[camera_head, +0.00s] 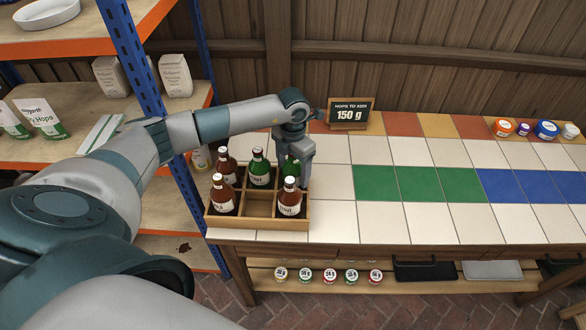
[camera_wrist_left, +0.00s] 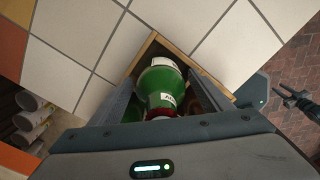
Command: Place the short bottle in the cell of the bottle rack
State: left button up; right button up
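The wooden bottle rack (camera_head: 262,224) stands at the left end of the tiled counter. A green bottle (camera_head: 291,168) is at its back right cell, partly hidden by my left gripper (camera_head: 297,170). In the left wrist view this green bottle (camera_wrist_left: 162,82) sits between the two fingers, which flank its body closely and look shut on it. The rack's corner (camera_wrist_left: 153,38) shows just beyond it. Whether its base rests on the cell floor is hidden. The front middle cell is empty. What looks like my right gripper (camera_wrist_left: 298,98) shows small and dark at the wrist view's right edge.
Another green bottle (camera_head: 260,170) and brown bottles (camera_head: 225,168), (camera_head: 222,196), (camera_head: 289,200) fill other rack cells. Coloured lidded tubs (camera_head: 502,128) are at the far right. The tiles right of the rack are clear.

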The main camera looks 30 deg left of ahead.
pick_arm(q)
jog(key=shift+r, duration=0.2)
jog(key=shift+r, duration=0.35)
notch_tip(320, 180, up, 10)
jog(key=b, duration=0.4)
jog(key=shift+r, duration=0.6)
